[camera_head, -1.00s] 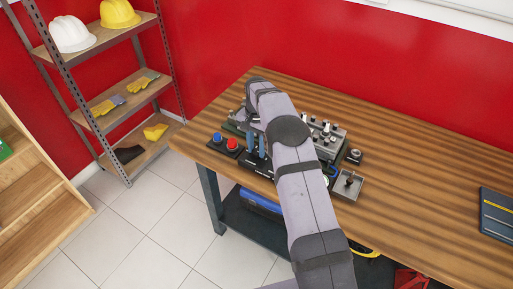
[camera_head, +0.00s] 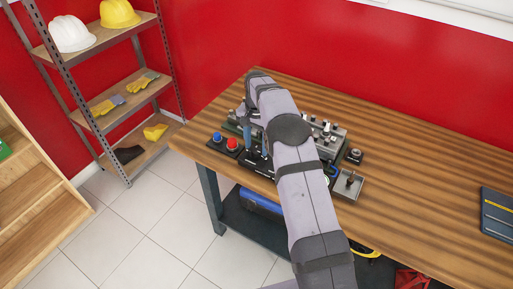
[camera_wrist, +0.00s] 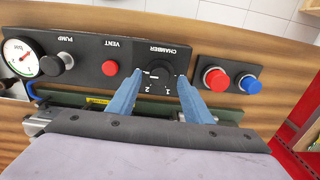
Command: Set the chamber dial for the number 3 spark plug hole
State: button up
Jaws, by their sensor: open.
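In the wrist view, the black chamber dial (camera_wrist: 159,70) sits on a dark panel under the upside-down word CHAMBER. The numbers 1 and 2 are readable at its near side. Other marks are partly hidden by the fingers, and I cannot make out the number 3 or which mark the dial points to. My gripper (camera_wrist: 160,78) is open, with one blue finger on each side of the dial; I cannot tell whether they touch it. In the head view, my gripper (camera_head: 256,146) is over the front panel of the engine trainer (camera_head: 326,142). My arm hides part of the trainer.
Next to the dial are a red VENT button (camera_wrist: 110,68), a black PUMP knob (camera_wrist: 65,60) and a gauge (camera_wrist: 20,56). A red button (camera_wrist: 217,79) and a blue button (camera_wrist: 249,85) stand close to the right finger.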

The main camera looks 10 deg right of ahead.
aim_at(257, 151)
notch_tip(257, 151, up, 6)
jog(key=shift+f+b, duration=0.15)
jog(key=shift+b, duration=0.45)
jog(key=shift+s+r, duration=0.25)
jog(key=shift+r, duration=0.05)
jog(key=s+a+f+n, duration=0.1)
jog(key=s+n, duration=0.3)
jog(key=s, duration=1.3)
jog(key=s+a+f+n, duration=0.1)
jog(key=s+n, duration=0.4)
jog(key=s, duration=1.3)
jog(key=shift+a+f, duration=0.3)
jog(key=shift+a, duration=0.05)
